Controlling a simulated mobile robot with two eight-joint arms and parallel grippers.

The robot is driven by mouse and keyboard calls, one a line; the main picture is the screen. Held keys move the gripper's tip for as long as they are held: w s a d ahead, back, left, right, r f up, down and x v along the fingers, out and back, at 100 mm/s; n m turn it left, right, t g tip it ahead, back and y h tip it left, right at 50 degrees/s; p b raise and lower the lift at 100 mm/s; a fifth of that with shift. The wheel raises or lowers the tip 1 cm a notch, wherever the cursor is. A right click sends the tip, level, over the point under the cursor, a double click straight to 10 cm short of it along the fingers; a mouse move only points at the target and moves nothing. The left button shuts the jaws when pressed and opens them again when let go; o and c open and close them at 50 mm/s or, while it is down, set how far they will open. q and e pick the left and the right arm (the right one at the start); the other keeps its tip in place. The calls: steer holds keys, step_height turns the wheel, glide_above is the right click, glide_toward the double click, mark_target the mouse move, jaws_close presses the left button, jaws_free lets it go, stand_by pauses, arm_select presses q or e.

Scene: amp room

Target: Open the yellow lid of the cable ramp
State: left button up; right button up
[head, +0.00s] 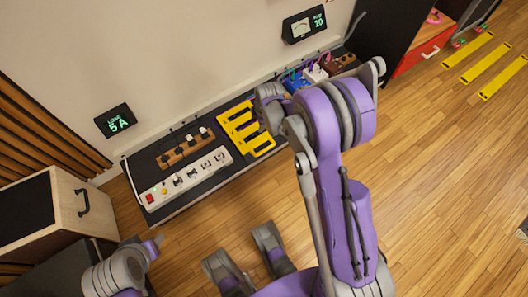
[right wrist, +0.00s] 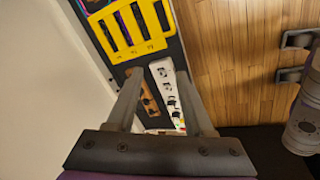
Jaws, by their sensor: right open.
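The yellow comb-shaped lid (head: 240,124) of the cable ramp lies on the dark board along the wall, partly hidden by my right arm in the head view. It also shows at the top of the right wrist view (right wrist: 126,50), with dark slots and some purple and green between its bars. Whether it is flat or slightly raised, I cannot tell. My right gripper (right wrist: 160,82) is open and empty, with its two fingers apart. The lid lies beyond its fingertips, and they do not appear to touch it.
A white power strip (head: 184,178) and a brown strip with plugs (head: 184,148) lie beside the lid. Blue, white and brown pedals (head: 316,73) are farther along the board. A cabinet with a handle (head: 66,204) stands at left. Yellow floor strips (head: 492,70) lie far right.

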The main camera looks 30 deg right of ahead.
mark_target(265, 149)
arm_select(q)
step_height(265, 149, down, 10)
steer(key=w+b, duration=0.1)
steer(key=b, duration=0.7)
steer(key=shift+w+r, duration=0.15)
steer(key=shift+r, duration=0.1)
arm_select(e)
steer(key=w+d+f+n, duration=0.1)
steer(key=f, duration=1)
steer(key=w+d+f+n, duration=0.1)
steer(key=d+f+n, duration=0.1)
steer(key=f, duration=0.9)
steer(key=w+d+f+n, duration=0.2)
steer(key=f, duration=0.9)
steer(key=shift+w+d+f+g, duration=0.1)
steer(key=shift+f+g, duration=0.2)
steer(key=shift+f, duration=0.05)
steer(key=shift+c, duration=0.4)
jaws_close()
steer(key=shift+r, duration=0.1)
